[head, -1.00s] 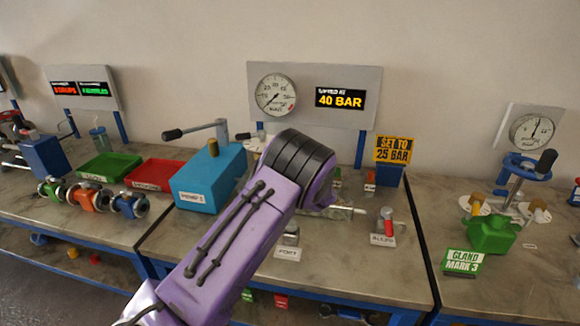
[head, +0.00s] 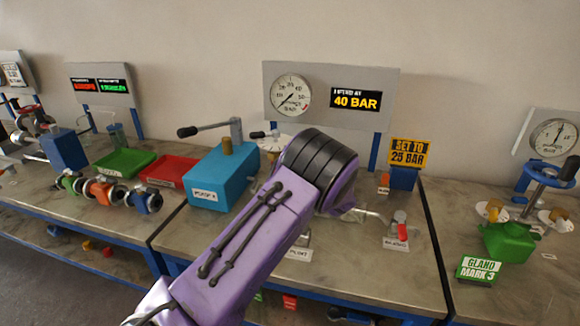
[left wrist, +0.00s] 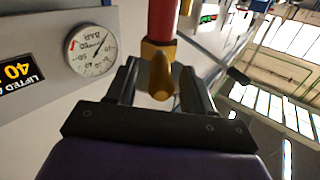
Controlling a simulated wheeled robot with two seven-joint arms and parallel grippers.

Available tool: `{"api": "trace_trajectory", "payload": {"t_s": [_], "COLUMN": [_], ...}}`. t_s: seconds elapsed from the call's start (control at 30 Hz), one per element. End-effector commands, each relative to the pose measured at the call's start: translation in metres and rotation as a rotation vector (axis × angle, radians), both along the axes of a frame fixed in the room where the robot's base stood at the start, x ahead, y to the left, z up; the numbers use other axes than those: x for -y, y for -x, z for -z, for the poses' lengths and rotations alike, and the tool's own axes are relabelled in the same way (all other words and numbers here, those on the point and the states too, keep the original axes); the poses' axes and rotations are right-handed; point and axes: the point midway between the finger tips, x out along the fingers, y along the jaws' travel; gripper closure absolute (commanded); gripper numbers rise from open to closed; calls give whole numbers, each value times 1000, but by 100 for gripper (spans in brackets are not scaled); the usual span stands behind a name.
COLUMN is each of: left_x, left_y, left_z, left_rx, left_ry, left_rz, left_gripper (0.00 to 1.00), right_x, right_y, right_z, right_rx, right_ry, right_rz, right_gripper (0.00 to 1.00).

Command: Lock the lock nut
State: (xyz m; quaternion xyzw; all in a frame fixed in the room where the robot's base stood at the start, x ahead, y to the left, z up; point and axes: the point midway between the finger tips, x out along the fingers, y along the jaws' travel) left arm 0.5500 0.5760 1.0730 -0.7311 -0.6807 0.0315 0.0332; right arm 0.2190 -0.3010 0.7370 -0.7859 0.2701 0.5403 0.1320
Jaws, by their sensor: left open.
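My left arm, purple with black rings, reaches over the middle bench in the head view and hides its own gripper there. In the left wrist view my left gripper (left wrist: 160,67) is open, with one dark finger on each side of a brass hex nut (left wrist: 151,53) and rounded brass tip (left wrist: 162,82). These sit at the end of a red cylinder (left wrist: 162,20). Gaps show beside the brass tip; I cannot tell whether a finger touches the nut. In the head view this fitting is hidden behind my arm. My right gripper is not in view.
A gauge (head: 290,95) and a 40 BAR display (head: 357,98) stand on a panel behind. A blue pump box (head: 220,178) is left of my arm. A SET TO 25 BAR sign (head: 409,152) and a red-handled valve (head: 400,224) are right.

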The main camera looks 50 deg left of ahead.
Motion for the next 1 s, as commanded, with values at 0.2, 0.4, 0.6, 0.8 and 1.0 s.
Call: {"api": "trace_trajectory", "payload": {"t_s": [0.2, 0.4, 0.6, 0.8, 1.0], "left_x": [54, 80, 84, 83, 83], "left_y": [3, 5, 6, 6, 6], "left_z": [4, 1, 0, 0, -1], "left_rx": [3, 2, 1, 1, 1], "left_ry": [-1, -1, -1, 0, 0], "left_rz": [3, -1, -1, -1, -1], "left_gripper": [48, 48, 48, 48, 48], "right_x": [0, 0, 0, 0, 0], "right_y": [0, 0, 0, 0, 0], "right_z": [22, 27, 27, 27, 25], "right_rx": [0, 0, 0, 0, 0], "right_ry": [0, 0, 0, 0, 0], "right_rz": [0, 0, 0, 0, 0], "right_gripper": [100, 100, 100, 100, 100]}}
